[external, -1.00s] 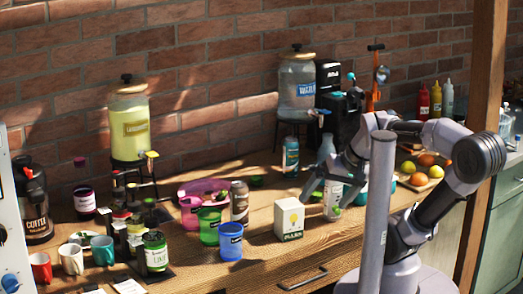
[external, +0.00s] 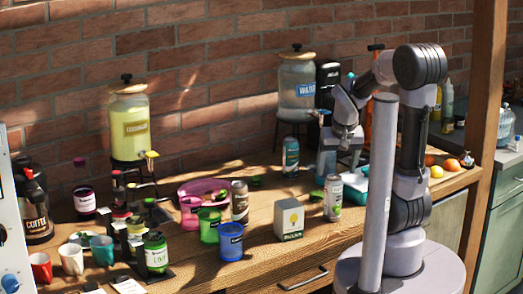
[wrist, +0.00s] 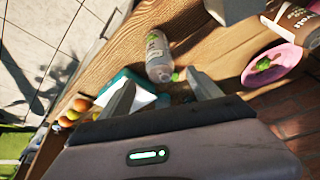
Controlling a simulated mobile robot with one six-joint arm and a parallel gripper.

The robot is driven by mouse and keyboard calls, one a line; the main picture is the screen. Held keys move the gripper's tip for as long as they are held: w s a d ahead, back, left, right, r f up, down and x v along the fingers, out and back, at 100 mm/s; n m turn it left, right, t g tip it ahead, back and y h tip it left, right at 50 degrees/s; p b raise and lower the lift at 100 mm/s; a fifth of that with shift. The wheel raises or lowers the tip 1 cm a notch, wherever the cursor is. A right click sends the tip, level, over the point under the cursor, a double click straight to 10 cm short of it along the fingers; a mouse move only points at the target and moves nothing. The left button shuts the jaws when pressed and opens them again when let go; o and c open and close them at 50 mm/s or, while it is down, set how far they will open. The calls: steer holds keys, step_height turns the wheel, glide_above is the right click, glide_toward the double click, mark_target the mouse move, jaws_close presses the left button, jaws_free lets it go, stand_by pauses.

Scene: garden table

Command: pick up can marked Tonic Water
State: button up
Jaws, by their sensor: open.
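No label reading Tonic Water is legible. A pale silver-green can (external: 333,198) stands upright right of the white carton; a pale container with a green label (wrist: 158,52) in the wrist view looks like it. A teal can (external: 291,157) stands farther back, and a dark brown-grey can (external: 239,202) stands left by the cups. My gripper (external: 342,160) is open and empty, above and behind the silver-green can. In the wrist view my gripper (wrist: 162,95) points toward the pale container, which is beyond the fingertips and apart from them.
The white carton (external: 289,220) stands close left of the silver-green can. A teal tray (external: 356,190) is right. Green cup (external: 209,226), blue cup (external: 230,242) and pink bowl (external: 187,190) are left. Oranges (external: 451,165) lie right. The front table strip is fairly clear.

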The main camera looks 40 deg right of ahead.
mark_target(335, 178)
steer(key=b+x, duration=0.1)
steer(key=x, duration=0.4)
steer(key=shift+f+b, duration=0.25)
steer(key=shift+b, duration=0.05)
steer(key=b+x, duration=0.3)
steer(key=x, duration=0.2)
steer(key=shift+s+a+f, duration=0.15)
steer(key=shift+a, duration=0.05)
steer(key=shift+f, duration=0.1)
steer(key=shift+c, duration=0.8)
jaws_close()
